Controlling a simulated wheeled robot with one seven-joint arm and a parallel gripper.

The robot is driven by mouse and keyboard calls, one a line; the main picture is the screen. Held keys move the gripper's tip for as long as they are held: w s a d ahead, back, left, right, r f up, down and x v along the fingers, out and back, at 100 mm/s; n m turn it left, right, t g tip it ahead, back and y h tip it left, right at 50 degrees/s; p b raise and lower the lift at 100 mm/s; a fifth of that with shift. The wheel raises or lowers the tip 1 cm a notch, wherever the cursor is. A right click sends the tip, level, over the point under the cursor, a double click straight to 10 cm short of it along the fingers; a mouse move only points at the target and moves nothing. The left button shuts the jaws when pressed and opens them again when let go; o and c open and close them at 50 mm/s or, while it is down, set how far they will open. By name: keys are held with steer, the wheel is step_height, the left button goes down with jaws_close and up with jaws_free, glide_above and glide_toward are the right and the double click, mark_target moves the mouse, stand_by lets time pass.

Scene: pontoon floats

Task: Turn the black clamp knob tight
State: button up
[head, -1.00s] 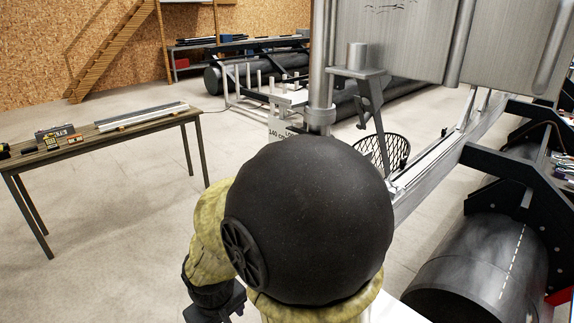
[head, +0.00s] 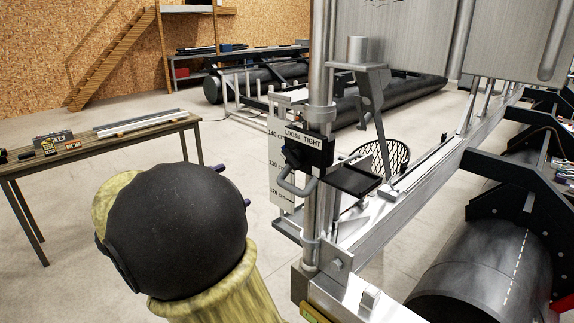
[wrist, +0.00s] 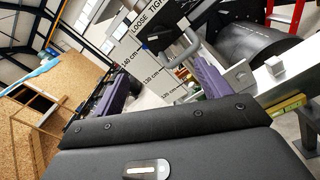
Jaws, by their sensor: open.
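The black clamp knob (head: 292,157) sits on the left part of a black clamp block (head: 318,152) on an upright metal post, under a label reading LOOSE and TIGHT. A grey bent handle (head: 297,185) hangs just below it. The knob's setting is too small to read. My gripper (head: 233,185) is left of the clamp and apart from it, mostly hidden behind my dark round arm joint; only purple fingertips show. In the wrist view the gripper (wrist: 163,68) is open and empty, with the grey handle (wrist: 182,50) beyond its fingers, near the right one.
A white height scale (head: 282,170) stands behind the post. A black tray (head: 352,181) juts out right of the clamp, with a wire basket (head: 385,155) behind. A metal beam (head: 400,210) runs back right. A table (head: 95,138) stands left; the floor between is clear.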

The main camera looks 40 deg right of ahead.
mark_target(287, 162)
steer(key=d+p, duration=0.1)
steer(key=d, duration=0.4)
steer(key=d+p, duration=0.2)
steer(key=d, duration=0.4)
steer(key=w+d+p, duration=0.1)
steer(key=d+p, duration=0.1)
steer(key=d, duration=0.3)
steer(key=shift+w+d, duration=0.1)
steer(key=shift+d, duration=0.65)
steer(key=shift+f, duration=0.1)
steer(key=c, duration=1)
